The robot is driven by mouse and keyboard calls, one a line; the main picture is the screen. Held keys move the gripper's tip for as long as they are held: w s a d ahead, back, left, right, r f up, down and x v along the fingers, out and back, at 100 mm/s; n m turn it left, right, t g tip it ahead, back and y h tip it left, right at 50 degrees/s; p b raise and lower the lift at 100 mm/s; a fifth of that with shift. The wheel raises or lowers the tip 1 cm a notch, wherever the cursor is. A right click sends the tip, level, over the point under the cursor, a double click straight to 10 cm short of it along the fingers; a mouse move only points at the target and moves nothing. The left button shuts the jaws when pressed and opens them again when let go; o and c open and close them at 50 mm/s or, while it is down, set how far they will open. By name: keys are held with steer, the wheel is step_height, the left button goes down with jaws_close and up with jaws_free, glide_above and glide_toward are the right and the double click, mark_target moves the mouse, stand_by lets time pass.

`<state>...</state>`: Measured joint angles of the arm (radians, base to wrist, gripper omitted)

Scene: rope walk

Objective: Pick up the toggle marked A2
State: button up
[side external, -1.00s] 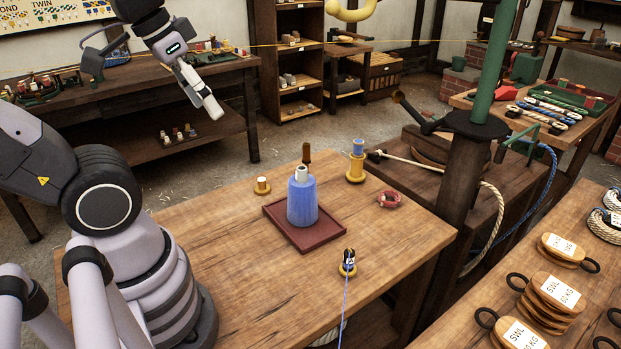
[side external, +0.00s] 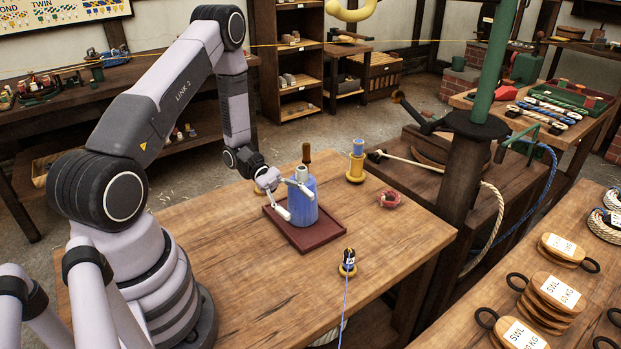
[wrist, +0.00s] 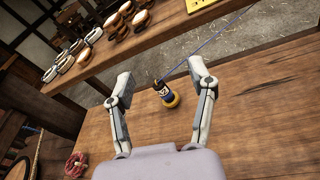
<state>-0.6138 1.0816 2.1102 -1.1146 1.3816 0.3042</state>
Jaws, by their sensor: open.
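A small dark toggle-like piece with a pale label (side external: 348,258) stands upright on a round yellow base near the table's front right edge, with a thin blue line running from it. The label's letters are too small to read. In the wrist view this piece (wrist: 162,90) lies ahead, between my fingers but beyond them. My gripper (side external: 298,201) is open and empty, its fingers overlapping a blue spool (side external: 303,205) in the side view. I cannot tell whether they touch it. The labelled piece is apart from my gripper.
The blue spool stands on a dark red tray (side external: 312,240). Another bench with wooden blocks (side external: 553,292) lies at right. The table's front is mostly clear.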

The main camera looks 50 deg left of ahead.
steer(key=f+n+t, duration=0.2)
steer(key=f, duration=0.1)
steer(key=a+f+n+t, duration=0.1)
steer(key=f+n+t, duration=0.1)
steer(key=f, duration=0.1)
steer(key=f+n+t, duration=0.2)
steer(key=f+n, duration=0.1)
steer(key=shift+s+a+f, duration=0.25)
steer(key=shift+f, duration=0.15)
steer(key=shift+d+f, duration=0.1)
steer(key=shift+f, duration=0.15)
glide_toward(350, 252)
steer(key=x, duration=0.3)
steer(key=shift+s+d+f, duration=0.1)
steer(key=shift+d+f, duration=0.25)
steer(key=shift+d, duration=0.15)
steer(key=shift+t, duration=0.3)
steer(key=shift+x, duration=3.15)
steer(key=shift+a+f, duration=0.1)
steer(key=shift+c, duration=0.2)
jaws_close()
